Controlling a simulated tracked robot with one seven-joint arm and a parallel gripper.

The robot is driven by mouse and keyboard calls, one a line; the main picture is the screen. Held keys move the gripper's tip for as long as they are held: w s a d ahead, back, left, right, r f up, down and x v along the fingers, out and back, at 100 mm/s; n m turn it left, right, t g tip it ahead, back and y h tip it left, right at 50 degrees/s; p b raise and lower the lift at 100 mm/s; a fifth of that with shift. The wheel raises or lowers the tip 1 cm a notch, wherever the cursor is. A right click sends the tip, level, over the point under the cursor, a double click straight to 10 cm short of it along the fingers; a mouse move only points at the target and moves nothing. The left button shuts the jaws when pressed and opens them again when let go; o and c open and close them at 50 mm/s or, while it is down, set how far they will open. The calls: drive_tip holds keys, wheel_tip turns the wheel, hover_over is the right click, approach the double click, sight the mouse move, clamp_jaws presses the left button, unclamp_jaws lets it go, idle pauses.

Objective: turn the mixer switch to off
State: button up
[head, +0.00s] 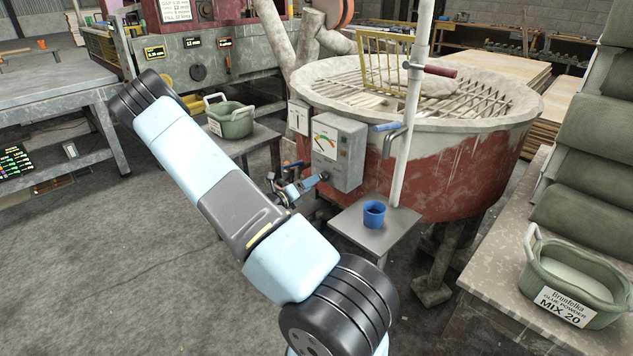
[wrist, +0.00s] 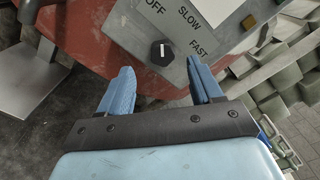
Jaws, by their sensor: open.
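The mixer (head: 460,165) is a large round tub with a red lower wall, a pale rim and a slatted grille. A grey control box (head: 340,150) with a dial is mounted on its front. In the wrist view, the switch (wrist: 161,51) is a dark knob with a pale mark, under the word OFF, with SLOW at upper right and FAST to the right. I cannot tell surely which word the mark points at. My gripper (wrist: 160,80) is open and empty, its blue fingers either side of and just below the knob. My gripper (head: 293,190) also shows left of the box.
A blue cup (head: 374,214) stands on a small grey table (head: 362,238) just below the control box. A white post (head: 411,110) rises behind it. A green tub (head: 231,118) sits on a stand to the left; another tub (head: 570,285) is at right. Open floor lies at left.

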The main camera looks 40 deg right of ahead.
drive_tip(key=a, duration=0.7)
drive_tip(key=shift+s+a, duration=0.25)
drive_tip(key=shift+a, duration=0.15)
drive_tip(key=s+a+r+m+t+y, duration=0.1)
drive_tip(key=s+a+r+m+y, duration=0.5)
drive_tip(key=s+a+r+m, duration=0.2)
drive_tip(key=s+a+r+m+t+y, duration=0.1)
drive_tip(key=s+a+r+m+y, duration=0.5)
drive_tip(key=r+m, duration=0.5)
drive_tip(key=s+a+r+m+t+y, duration=0.2)
drive_tip(key=s+a+r+m+y, duration=0.4)
drive_tip(key=r, duration=1.1)
drive_tip(key=s+a+m, duration=0.4)
drive_tip(key=s+a, duration=0.1)
drive_tip(key=shift+a+m, duration=0.3)
